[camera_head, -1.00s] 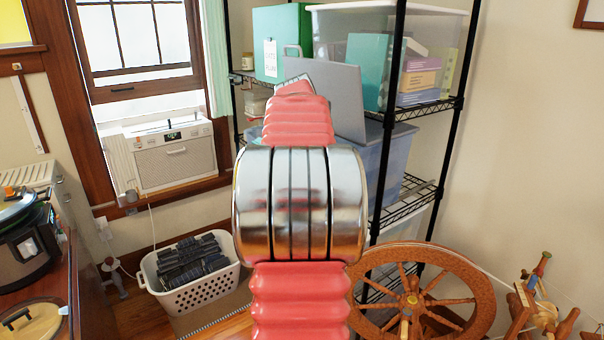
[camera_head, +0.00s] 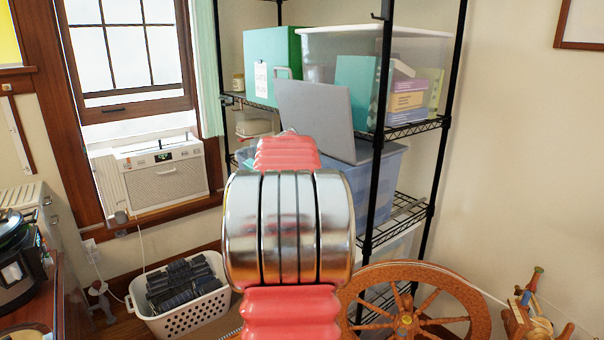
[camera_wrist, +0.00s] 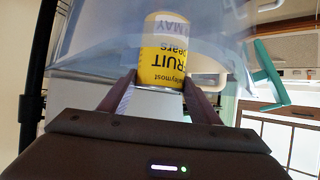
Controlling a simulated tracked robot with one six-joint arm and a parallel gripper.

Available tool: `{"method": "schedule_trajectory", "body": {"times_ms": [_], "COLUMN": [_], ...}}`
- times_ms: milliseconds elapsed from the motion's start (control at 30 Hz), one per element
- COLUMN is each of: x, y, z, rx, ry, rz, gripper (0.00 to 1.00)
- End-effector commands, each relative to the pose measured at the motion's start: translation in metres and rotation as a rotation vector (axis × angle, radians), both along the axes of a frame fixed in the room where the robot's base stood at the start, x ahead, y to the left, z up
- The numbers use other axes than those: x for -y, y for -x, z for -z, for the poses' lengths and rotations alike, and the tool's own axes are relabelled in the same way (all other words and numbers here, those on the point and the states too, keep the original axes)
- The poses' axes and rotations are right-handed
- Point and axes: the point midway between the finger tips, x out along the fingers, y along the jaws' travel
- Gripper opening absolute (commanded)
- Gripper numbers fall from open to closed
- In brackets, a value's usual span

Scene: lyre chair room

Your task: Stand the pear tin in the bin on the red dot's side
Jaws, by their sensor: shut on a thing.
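The yellow pear tin (camera_wrist: 167,55) is in the wrist view, with its label upside down in the picture. My gripper (camera_wrist: 160,88) is shut on it, a finger on each side of its lower part in the picture. In the head view my own silver and red arm hides the gripper and the tin. A bluish see-through sheet (camera_wrist: 100,45), perhaps a bin wall, spreads around the tin in the wrist view. I see no red dot.
A white basket (camera_head: 195,315) is on the floor at left. A wooden spinning wheel (camera_head: 455,290) stands at right.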

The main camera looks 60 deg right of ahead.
Motion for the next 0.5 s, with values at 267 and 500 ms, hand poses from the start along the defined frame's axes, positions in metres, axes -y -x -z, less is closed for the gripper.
{"method": "schedule_trajectory", "body": {"times_ms": [267,500], "x": [0.000,0.000], "y": [-0.001,-0.001], "z": [0.027,0.029], "rx": [0.000,0.000], "ry": [0.000,0.001], "rz": [-0.001,-0.002], "gripper": [0.01,0.01]}}
